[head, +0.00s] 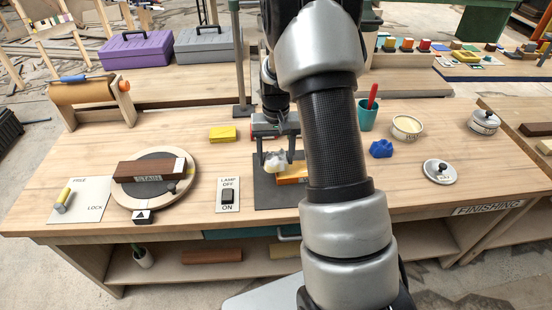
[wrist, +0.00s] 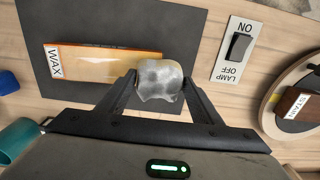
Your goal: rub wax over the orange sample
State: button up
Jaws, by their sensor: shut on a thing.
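The orange sample (head: 292,174) lies flat on a dark mat (head: 270,197). In the wrist view, the orange sample (wrist: 105,66) carries a white WAX label at its left end, and its surface looks glossy with a paler streak. My gripper (head: 276,160) is shut on a whitish, crumpled cloth (head: 275,162). In the wrist view, the cloth (wrist: 160,80) sits between the fingertips of my gripper (wrist: 159,84) at the sample's unlabelled end. It covers part of that end; whether it touches the wood I cannot tell. My arm hides part of the sample in the head view.
An open tin of pale wax (head: 407,128), its likely lid (head: 440,173), a blue cloth (head: 381,149) and a teal cup (head: 367,117) stand at right. A lamp switch (head: 228,195), a yellow block (head: 222,133) and a turntable (head: 123,184) with a STAIN board (head: 149,170) are left.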

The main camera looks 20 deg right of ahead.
jog(key=shift+r+p, duration=1.5)
jog(key=shift+r, duration=1.15)
